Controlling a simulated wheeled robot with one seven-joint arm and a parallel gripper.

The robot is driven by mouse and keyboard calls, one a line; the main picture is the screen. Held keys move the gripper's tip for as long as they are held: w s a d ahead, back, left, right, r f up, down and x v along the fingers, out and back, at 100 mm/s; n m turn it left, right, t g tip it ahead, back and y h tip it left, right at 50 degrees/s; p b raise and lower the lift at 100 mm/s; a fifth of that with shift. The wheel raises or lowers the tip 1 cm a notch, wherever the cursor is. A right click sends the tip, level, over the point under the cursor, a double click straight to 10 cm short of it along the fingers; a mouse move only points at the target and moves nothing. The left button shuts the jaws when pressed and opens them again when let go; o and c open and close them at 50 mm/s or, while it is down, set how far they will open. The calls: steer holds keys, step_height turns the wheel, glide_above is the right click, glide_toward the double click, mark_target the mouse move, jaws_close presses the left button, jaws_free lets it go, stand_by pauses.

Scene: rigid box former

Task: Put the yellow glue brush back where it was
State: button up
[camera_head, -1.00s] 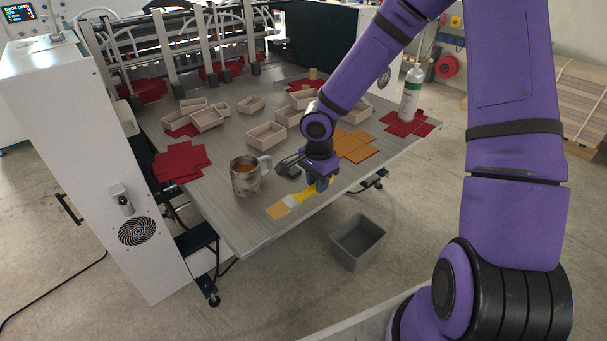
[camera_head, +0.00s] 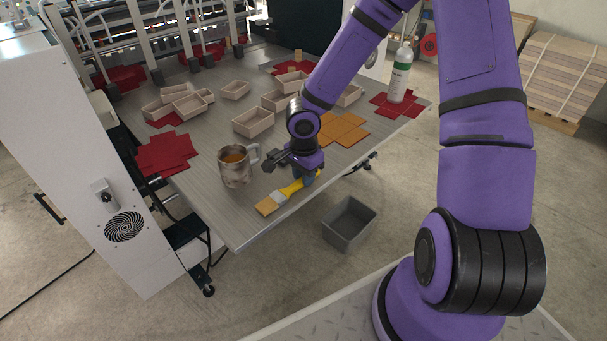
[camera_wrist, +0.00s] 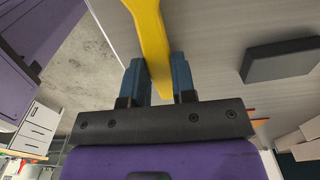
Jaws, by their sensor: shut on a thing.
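The yellow glue brush (camera_head: 290,189) is near the front edge of the table, its tan bristle end pointing to the lower left. My gripper (camera_head: 309,177) is shut on its handle. In the wrist view the yellow handle (camera_wrist: 150,40) runs between the two blue fingertips of my gripper (camera_wrist: 158,82). I cannot tell whether the brush touches the table top or is just above it. The handle's far end is hidden by my gripper in the head view.
A mug with brown liquid (camera_head: 234,167) stands left of the brush. A dark block (camera_head: 278,161) lies near my gripper and shows in the wrist view (camera_wrist: 283,58). Orange blanks (camera_head: 343,130), open boxes (camera_head: 253,121) and a white bottle (camera_head: 400,75) are farther back. A grey bin (camera_head: 349,224) stands on the floor.

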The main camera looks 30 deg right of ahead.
steer(key=o, duration=0.9)
step_height(320, 180, up, 12)
steer(key=s+r+n+t, duration=0.1)
steer(key=s+r+n, duration=0.3)
steer(key=s+r, duration=0.3)
steer(key=s+d+r+n+t, duration=0.1)
steer(key=s+r+n+t, duration=0.1)
steer(key=s+r+n, duration=0.3)
steer(key=s+d+r+n+t, duration=0.1)
steer(key=s+r+n, duration=0.4)
steer(key=s+r, duration=0.5)
steer(key=shift+s+d+r+t, duration=0.15)
steer(key=shift+r+t, duration=0.2)
steer(key=shift+r, duration=0.3)
steer(key=shift+s+r+t, duration=0.15)
steer(key=shift+r+t, duration=0.2)
steer(key=shift+r, duration=0.3)
